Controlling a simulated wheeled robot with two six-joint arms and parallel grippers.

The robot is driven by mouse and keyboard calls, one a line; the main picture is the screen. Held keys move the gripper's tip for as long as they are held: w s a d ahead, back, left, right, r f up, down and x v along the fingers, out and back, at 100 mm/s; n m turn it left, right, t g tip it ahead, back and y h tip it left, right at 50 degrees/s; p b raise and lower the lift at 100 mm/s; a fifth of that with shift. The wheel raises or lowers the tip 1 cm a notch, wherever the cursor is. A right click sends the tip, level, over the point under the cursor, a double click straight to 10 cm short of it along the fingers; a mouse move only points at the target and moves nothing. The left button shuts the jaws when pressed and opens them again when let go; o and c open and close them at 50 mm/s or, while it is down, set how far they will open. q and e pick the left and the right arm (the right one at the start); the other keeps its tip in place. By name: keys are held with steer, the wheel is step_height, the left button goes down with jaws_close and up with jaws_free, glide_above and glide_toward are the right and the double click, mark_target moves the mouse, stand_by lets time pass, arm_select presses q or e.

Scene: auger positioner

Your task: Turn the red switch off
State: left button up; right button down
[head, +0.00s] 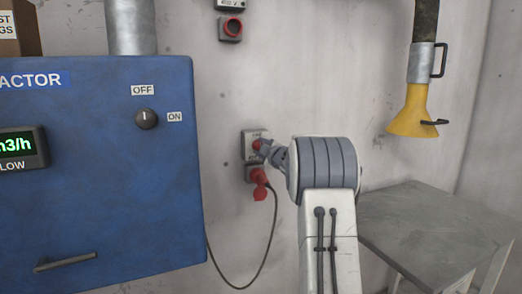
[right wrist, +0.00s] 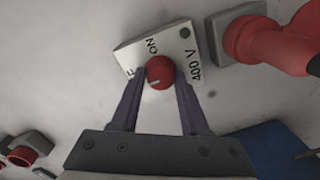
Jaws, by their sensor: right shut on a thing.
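The red switch is a round red knob (right wrist: 160,72) on a light plate (right wrist: 135,52) marked "ON" and "400 V"; another label beside the left finger is mostly hidden, with an "F" showing. A pale mark shows on the knob's lower left side. In the head view the knob (head: 257,144) sits on a small grey wall box (head: 249,134), partly covered by my gripper. My right gripper (right wrist: 160,78) is shut on the knob, one finger on each side; it also shows in the head view (head: 264,147). My left gripper is not in view.
A red plug (head: 259,178) with a black cable sits just below the switch. A blue cabinet (head: 100,190) with a black OFF/ON knob (head: 147,118) stands at left. A grey table (head: 430,235) and a yellow nozzle (head: 410,113) are at right. Another red wall fitting (head: 231,27) is above.

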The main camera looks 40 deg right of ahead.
steer(key=shift+a+r, duration=0.1)
steer(key=shift+c, duration=2.2)
jaws_free()
steer(key=shift+w, duration=0.15)
steer(key=b+v, duration=0.2)
steer(key=v, duration=0.8)
steer(key=shift+s, duration=0.3)
